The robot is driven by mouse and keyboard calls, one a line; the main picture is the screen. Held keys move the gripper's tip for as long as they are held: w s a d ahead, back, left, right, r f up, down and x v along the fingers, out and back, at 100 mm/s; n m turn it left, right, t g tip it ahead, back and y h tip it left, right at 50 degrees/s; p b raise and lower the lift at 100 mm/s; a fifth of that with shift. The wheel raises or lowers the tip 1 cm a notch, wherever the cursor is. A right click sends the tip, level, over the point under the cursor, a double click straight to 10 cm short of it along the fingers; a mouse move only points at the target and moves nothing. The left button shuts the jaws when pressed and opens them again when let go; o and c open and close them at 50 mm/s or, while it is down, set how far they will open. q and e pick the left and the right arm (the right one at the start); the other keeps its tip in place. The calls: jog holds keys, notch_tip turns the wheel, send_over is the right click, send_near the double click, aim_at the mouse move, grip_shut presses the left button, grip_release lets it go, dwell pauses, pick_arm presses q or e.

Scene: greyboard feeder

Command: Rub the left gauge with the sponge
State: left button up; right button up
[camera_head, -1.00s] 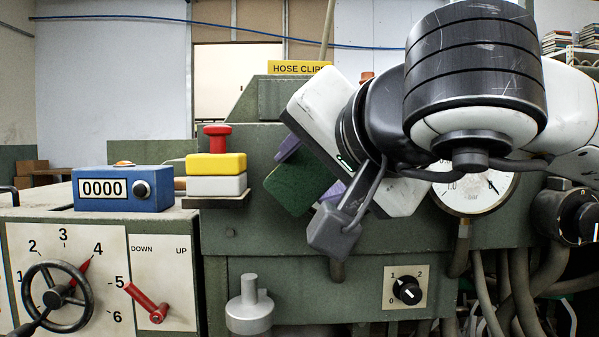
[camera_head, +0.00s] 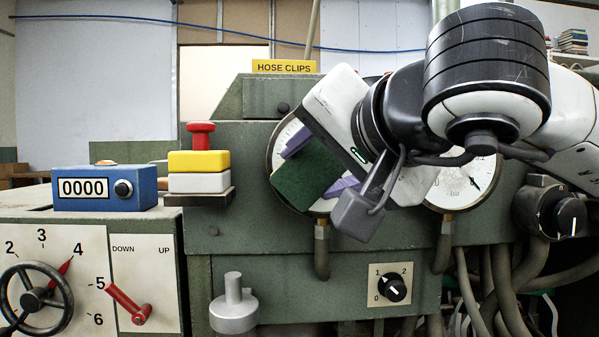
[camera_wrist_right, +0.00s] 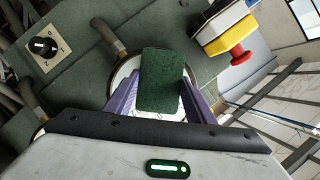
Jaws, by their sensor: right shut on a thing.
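The sponge (camera_head: 306,177) is a dark green block in the grip of my right gripper (camera_head: 320,164). Its purple fingers are shut on the sponge's sides; the sponge also shows in the right wrist view (camera_wrist_right: 160,78). The left gauge (camera_head: 277,150), a round white dial with a dark rim, is directly behind the sponge and mostly covered by it and the gripper. Its rim and part of its face show in the wrist view (camera_wrist_right: 122,78). I cannot tell whether sponge and dial touch. My left gripper is not in view.
The right gauge (camera_head: 462,188) is partly behind my right arm. A red button on a yellow box (camera_head: 198,161) and a blue counter (camera_head: 105,188) stand to the left. A rotary switch (camera_head: 391,289) and hoses (camera_head: 508,275) are below. A yellow sign (camera_head: 285,66) is above.

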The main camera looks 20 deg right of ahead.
jog(key=shift+s+d+b, duration=0.95)
jog(key=shift+s+d, duration=0.15)
jog(key=shift+d, duration=2.8)
jog(key=shift+w+a+f+p, duration=0.15)
jog(key=shift+w+a, duration=0.35)
jog(key=shift+a, duration=1.2)
jog(key=shift+w+a+r+p, duration=0.15)
jog(key=shift+w+a, duration=0.35)
jog(key=shift+a, duration=1.15)
jog(key=shift+w+a+f+p, duration=0.15)
jog(key=shift+w+a, duration=0.35)
jog(key=shift+a, duration=1.2)
jog(key=s+d+r+p, duration=0.1)
jog(key=s+d+r, duration=0.1)
jog(key=d, duration=0.7)
jog(key=shift+s+d+r, duration=0.35)
jog(key=shift+d, duration=0.05)
jog(key=shift+a, duration=0.1)
jog(key=w+a+p, duration=0.2)
jog(key=w+a, duration=0.1)
jog(key=a, duration=0.7)
